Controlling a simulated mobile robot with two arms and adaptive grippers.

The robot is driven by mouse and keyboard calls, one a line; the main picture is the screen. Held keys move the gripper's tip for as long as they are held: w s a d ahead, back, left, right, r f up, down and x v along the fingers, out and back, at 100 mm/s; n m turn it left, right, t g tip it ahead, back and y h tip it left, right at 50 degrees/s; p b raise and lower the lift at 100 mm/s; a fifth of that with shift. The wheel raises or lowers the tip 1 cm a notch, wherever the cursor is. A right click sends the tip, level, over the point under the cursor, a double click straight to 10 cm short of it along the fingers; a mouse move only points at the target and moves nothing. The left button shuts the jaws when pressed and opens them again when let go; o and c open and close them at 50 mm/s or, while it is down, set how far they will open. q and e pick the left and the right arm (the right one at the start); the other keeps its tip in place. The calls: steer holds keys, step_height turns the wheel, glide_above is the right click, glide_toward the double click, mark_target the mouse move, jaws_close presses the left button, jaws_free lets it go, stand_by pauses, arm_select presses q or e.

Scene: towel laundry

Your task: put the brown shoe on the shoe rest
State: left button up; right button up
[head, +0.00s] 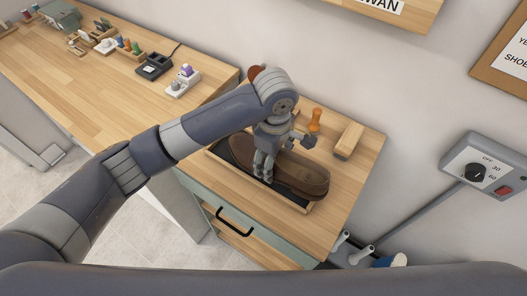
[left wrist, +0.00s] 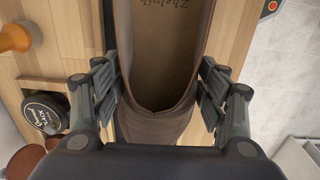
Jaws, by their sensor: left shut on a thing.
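The brown shoe (head: 305,177) lies lengthwise over a shallow wooden-rimmed tray with a dark inside, which looks like the shoe rest (head: 309,208), on the small wooden cabinet top. My left gripper (head: 264,172) comes down from above and is shut on the shoe. In the left wrist view, its two fingers (left wrist: 160,95) press the shoe's sides, with the open shoe (left wrist: 160,50) between them. Whether the sole touches the tray is hidden. My right gripper is not in view.
An orange-knobbed tool (head: 315,119) and a wooden brush (head: 348,140) stand behind the shoe. A black polish tin (left wrist: 45,112) shows in the left wrist view. A long workbench (head: 110,82) with small items is at left. A grey control box (head: 485,170) is on the wall.

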arm_select(q)
steer(key=w+a, duration=0.2)
steer(key=w, duration=0.1)
steer(key=shift+w+a+f+p, duration=0.1)
steer(key=shift+w+a+p, duration=0.1)
steer(key=shift+p, duration=0.1)
steer(key=shift+f, duration=0.15)
step_height(320, 180, down, 2)
steer(key=shift+f+p, duration=0.1)
steer(key=shift+p, duration=0.5)
steer(key=shift+f, duration=0.6)
steer(key=o, duration=1.6)
steer(key=shift+o, duration=0.2)
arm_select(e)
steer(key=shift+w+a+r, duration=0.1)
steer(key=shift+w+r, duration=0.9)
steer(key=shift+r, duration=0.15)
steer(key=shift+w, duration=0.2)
arm_select(q)
steer(key=shift+r, duration=0.1)
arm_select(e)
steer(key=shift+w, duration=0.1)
